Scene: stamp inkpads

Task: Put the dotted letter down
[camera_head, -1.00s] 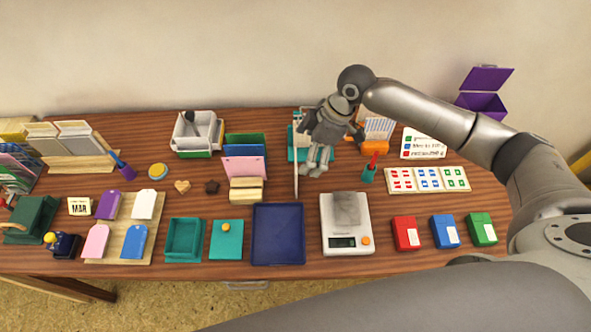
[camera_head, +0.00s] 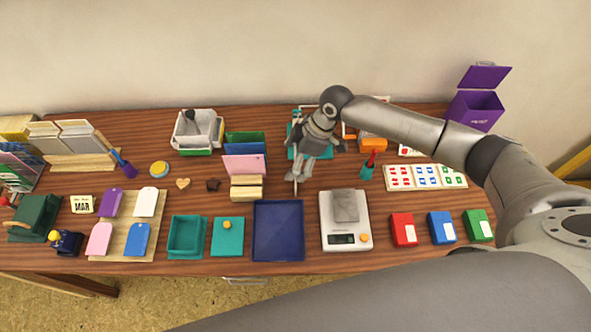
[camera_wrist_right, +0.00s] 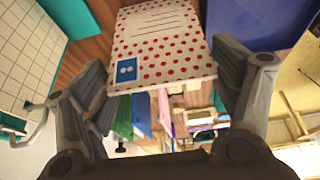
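The dotted letter is white with red dots, a blue stamp and printed lines. It shows face-on in the right wrist view (camera_wrist_right: 165,50) and as a thin pale edge in the head view (camera_head: 297,188). My right gripper (camera_head: 303,178) is over the middle of the table, between the letter sorter and the scale. In the right wrist view its fingers (camera_wrist_right: 168,72) stand on both sides of the letter and appear to hold it by its side edges. The exact contact is hard to see. My left gripper is not in view.
A navy tray (camera_head: 278,256) lies in front of the gripper, left of a scale (camera_head: 346,238). The letter sorter (camera_head: 245,165) is close on the left. A teal-edged trimmer (camera_head: 294,152) is partly hidden behind the gripper. A red-handled stamp (camera_head: 368,166) stands to the right.

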